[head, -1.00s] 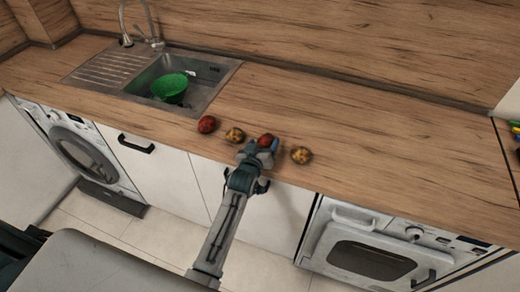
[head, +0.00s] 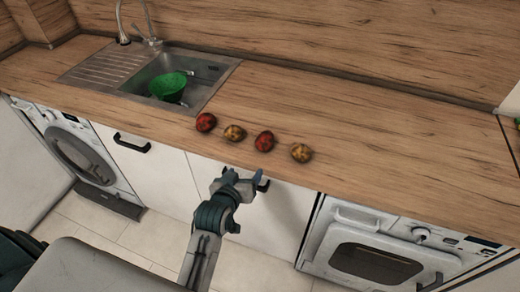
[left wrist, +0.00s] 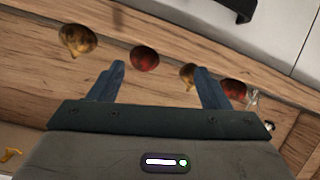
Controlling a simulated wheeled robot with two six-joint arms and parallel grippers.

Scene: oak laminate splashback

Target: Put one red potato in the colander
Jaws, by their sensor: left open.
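Two red potatoes lie on the wooden counter in a row with two yellowish ones. The left red potato (head: 206,122) is at the row's left end; the other red potato (head: 264,141) is between the yellowish ones. In the left wrist view the red potatoes (left wrist: 145,58) (left wrist: 233,90) lie beyond my fingers. The green colander (head: 168,87) sits in the sink and looks empty from here. My left gripper (head: 243,177) is open and empty, in front of the counter edge and apart from the potatoes. It also shows in the left wrist view (left wrist: 160,80). My right gripper is out of view.
The yellowish potatoes (head: 234,133) (head: 301,153) sit close beside the red ones. The steel sink (head: 205,95) has a tap (head: 150,40) behind it. White cabinet fronts and an oven (head: 370,262) lie below the counter edge. The counter to the right is clear.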

